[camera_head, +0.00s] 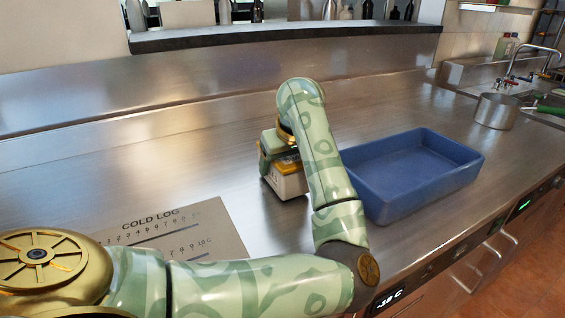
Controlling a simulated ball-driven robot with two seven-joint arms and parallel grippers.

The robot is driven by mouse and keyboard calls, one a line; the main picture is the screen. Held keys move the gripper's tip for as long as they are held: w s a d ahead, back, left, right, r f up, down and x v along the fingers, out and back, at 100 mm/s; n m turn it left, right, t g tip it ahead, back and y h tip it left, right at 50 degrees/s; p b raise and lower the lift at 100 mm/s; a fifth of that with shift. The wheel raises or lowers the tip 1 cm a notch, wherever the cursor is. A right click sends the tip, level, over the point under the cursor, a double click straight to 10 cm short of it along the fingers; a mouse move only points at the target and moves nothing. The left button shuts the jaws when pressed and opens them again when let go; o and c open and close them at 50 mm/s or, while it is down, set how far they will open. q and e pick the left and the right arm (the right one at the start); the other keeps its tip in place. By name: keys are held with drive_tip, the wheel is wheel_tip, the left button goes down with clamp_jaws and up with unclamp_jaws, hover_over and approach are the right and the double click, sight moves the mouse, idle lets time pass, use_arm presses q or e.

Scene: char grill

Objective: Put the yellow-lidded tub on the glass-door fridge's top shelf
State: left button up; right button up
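The yellow-lidded tub (287,184) stands on the steel counter, just left of the blue bin. Its pale side and part of its yellow lid show; my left forearm hides the rest. My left gripper (276,153) is over the top of the tub, with one green finger part showing at the lid's left side. The other finger is hidden, so I cannot tell if it grips the tub. My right gripper is not in view. The glass-door fridge is not in view.
A blue bin (447,187) stands right of my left forearm, close to it. A cold log sheet (224,218) lies on the counter at the front left. A metal pot (495,112) stands near the sink at right. The counter's left and back are clear.

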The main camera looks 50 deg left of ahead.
use_arm(q)
drive_tip(key=shift+w+f+b, duration=0.1)
drive_tip(key=shift+f+b, duration=0.25)
drive_tip(key=shift+f, duration=0.1)
drive_tip(key=o, duration=1.6)
drive_tip(key=shift+r, duration=0.1)
drive_tip(key=shift+c, duration=0.2)
